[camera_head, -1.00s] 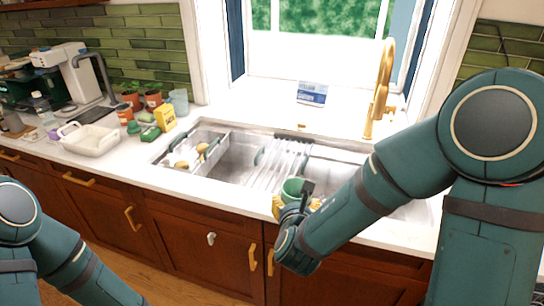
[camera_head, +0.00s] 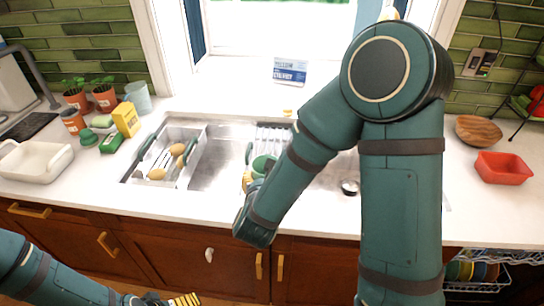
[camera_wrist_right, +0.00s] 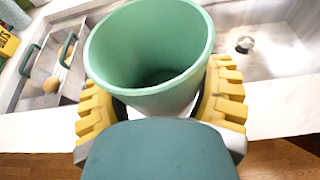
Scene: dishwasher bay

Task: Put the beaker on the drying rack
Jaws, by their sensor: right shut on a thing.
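The green beaker (camera_head: 263,166) is held upright or nearly so at the sink's front edge. My right gripper (camera_head: 248,180) is mostly hidden behind my right arm. In the right wrist view, its yellow fingers (camera_wrist_right: 160,105) are closed on both sides of the beaker (camera_wrist_right: 150,50), which looks empty with its open mouth showing. The drying rack (camera_head: 272,136), a pale wire rack with a green handle, lies across the sink behind the beaker, partly covered by my arm. My left gripper (camera_head: 184,299) shows only its yellow fingers at the bottom edge.
A grey basket (camera_head: 190,179) with green handles holds several brownish things in the sink's left part. A drain (camera_head: 349,187) shows at right. A red tray (camera_head: 503,168) and wooden bowl (camera_head: 478,130) stand on the right counter. A white dish (camera_head: 35,163) stands at left.

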